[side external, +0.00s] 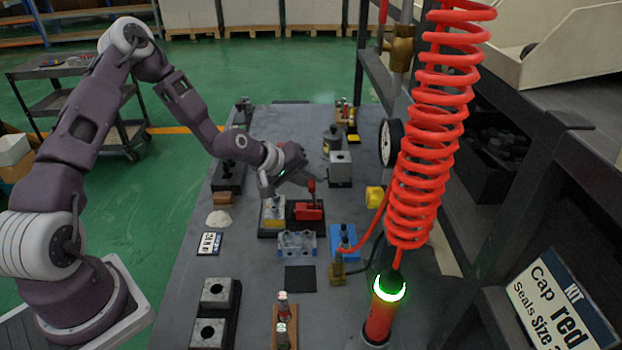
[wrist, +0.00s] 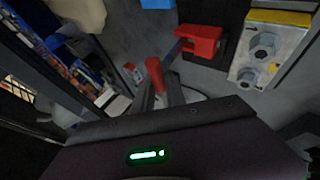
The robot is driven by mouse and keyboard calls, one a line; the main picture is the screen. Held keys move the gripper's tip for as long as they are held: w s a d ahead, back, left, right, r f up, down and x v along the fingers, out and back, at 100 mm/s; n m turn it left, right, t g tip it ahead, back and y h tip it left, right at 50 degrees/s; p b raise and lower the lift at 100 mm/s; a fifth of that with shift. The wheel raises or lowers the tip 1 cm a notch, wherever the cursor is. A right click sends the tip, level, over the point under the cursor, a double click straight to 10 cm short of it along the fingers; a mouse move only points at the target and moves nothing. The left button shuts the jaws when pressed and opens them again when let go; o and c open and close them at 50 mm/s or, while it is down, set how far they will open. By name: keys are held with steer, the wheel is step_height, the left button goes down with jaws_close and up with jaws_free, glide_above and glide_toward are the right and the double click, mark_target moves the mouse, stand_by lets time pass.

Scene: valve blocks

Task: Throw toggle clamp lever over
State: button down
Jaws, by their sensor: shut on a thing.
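The toggle clamp has a red body (side external: 308,212) on a dark base, near the middle of the bench. Its lever has a red handle (side external: 311,186) that stands up above the body. In the wrist view the red clamp body (wrist: 201,40) is at the top, and the red handle (wrist: 155,74) rises toward the camera. My gripper (side external: 312,182) is at the handle and is shut on it. In the wrist view the fingers (wrist: 166,95) are at the handle, and my wrist housing hides the lower part of the picture.
A grey block with two bolts and a yellow edge (wrist: 268,50) stands close beside the clamp. A blue block (side external: 343,240) and a grey block (side external: 340,168) stand to the right. A red coiled hose (side external: 435,130) hangs in the right foreground.

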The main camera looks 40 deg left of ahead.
steer(key=shift+s+d+f, duration=0.1)
steer(key=shift+s+f, duration=0.1)
steer(key=shift+f, duration=0.1)
steer(key=c, duration=1.5)
jaws_free()
steer(key=shift+c, duration=0.2)
steer(key=shift+o, duration=0.9)
steer(key=shift+w+r, duration=0.1)
steer(key=v, duration=0.7)
steer(key=shift+r, duration=0.1)
